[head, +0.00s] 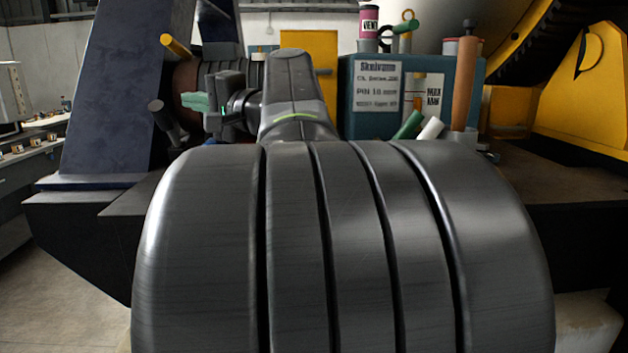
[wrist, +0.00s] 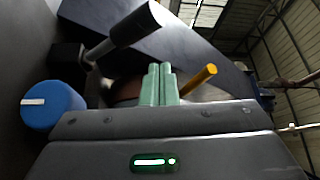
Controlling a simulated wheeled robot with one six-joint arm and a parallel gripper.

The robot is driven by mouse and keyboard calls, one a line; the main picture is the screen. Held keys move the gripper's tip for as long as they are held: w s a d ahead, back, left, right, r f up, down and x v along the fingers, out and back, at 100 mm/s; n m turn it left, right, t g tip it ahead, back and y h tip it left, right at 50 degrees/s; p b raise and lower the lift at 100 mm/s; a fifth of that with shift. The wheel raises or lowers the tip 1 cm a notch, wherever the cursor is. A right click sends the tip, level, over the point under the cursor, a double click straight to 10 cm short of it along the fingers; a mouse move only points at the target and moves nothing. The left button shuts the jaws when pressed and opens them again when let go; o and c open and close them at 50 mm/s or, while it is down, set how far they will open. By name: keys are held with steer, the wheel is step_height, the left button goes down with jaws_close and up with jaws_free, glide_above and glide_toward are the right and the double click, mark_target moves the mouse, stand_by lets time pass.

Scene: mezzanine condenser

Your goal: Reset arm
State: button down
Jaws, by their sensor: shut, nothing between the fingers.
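My gripper (head: 188,101) is at the left of centre in the head view, with its pale green fingers pointing left. In the wrist view the two green fingers of my gripper (wrist: 159,72) lie side by side, shut, with nothing held between them. A yellow rod handle (head: 175,46) sticks out above and left of the gripper; it also shows right of the fingers in the wrist view (wrist: 198,81). A black-ended lever (head: 158,107) is left of the fingers and appears upper left in the wrist view (wrist: 135,23). The fingers appear apart from both.
A dark blue slanted panel (head: 115,85) rises at left. A blue knob (wrist: 55,106) with a white mark shows in the wrist view. A teal box (head: 405,115) with labels, a pink-labelled can (head: 369,22) and a brown handle (head: 465,80) stand right of my arm. Yellow machinery (head: 575,90) is far right.

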steer(key=s+d+b, duration=0.2)
steer(key=s+d, duration=0.1)
steer(key=w+a+m+h+p, duration=0.1)
steer(key=w+p, duration=0.5)
steer(key=p, duration=0.6)
steer(key=w+a+m+g+h+p, duration=0.1)
steer(key=w+a+m+p, duration=0.3)
steer(key=p, duration=0.8)
steer(key=shift+w+a+f+g+h, duration=0.15)
steer(key=shift+w+a+g+h, duration=0.15)
steer(key=shift+w+a, duration=0.95)
steer(key=shift+w+d, duration=0.25)
steer(key=shift+d, duration=0.1)
